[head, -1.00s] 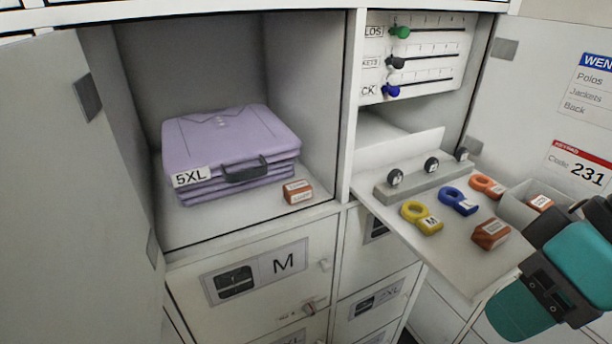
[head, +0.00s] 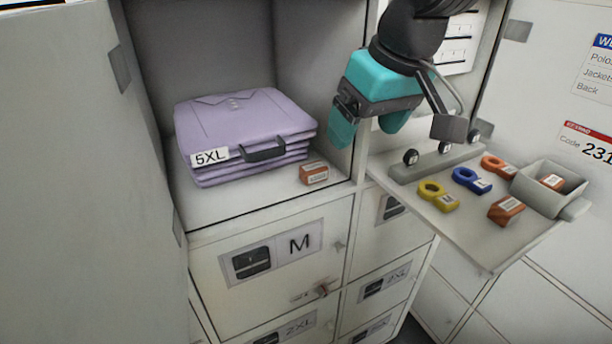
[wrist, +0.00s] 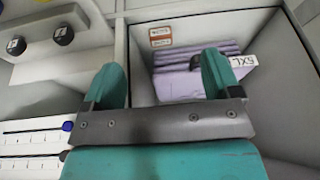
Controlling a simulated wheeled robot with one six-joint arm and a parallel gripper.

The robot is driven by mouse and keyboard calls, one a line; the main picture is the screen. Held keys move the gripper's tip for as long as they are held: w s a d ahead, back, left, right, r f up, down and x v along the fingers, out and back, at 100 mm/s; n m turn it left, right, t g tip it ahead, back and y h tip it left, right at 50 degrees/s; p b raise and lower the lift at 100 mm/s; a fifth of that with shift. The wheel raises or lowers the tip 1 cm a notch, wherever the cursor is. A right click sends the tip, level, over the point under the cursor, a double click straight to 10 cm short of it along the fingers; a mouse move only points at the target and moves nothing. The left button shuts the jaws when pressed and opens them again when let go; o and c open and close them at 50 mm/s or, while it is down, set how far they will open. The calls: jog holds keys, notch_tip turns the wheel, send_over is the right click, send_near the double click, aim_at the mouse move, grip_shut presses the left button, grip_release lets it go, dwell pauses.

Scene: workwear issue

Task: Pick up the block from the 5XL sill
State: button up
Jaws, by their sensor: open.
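An orange-brown block (head: 313,173) with a white label lies on the sill (head: 262,195) of the 5XL compartment, at its right front corner. It also shows in the wrist view (wrist: 160,37), beyond my fingertips. A stack of folded lilac shirts (head: 245,130) with a 5XL tag and dark handle lies to the left of the block. My gripper (head: 366,128) is open and empty, to the right of and above the block, in front of the divider. In the wrist view its two teal fingers (wrist: 162,78) are spread with nothing between them.
A pull-out shelf (head: 470,240) at the right carries yellow, blue and orange ring tags, another orange block (head: 506,209), a grey bin (head: 549,188) and a knobbed rail (head: 432,162). Open doors stand at left (head: 70,190) and right. The divider (head: 361,150) stands beside the block.

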send_near(316, 169)
jog(key=shift+m+t, duration=0.4)
jog(key=shift+t, duration=0.1)
jog(key=shift+s+p+x, duration=0.2)
jog(key=shift+p+x, duration=0.6)
jog(key=shift+x, duration=1.6)
jog(key=shift+s+p+x, duration=0.15)
jog(key=shift+p+x, duration=0.6)
jog(key=shift+x, duration=1.7)
jog(key=c, duration=1)
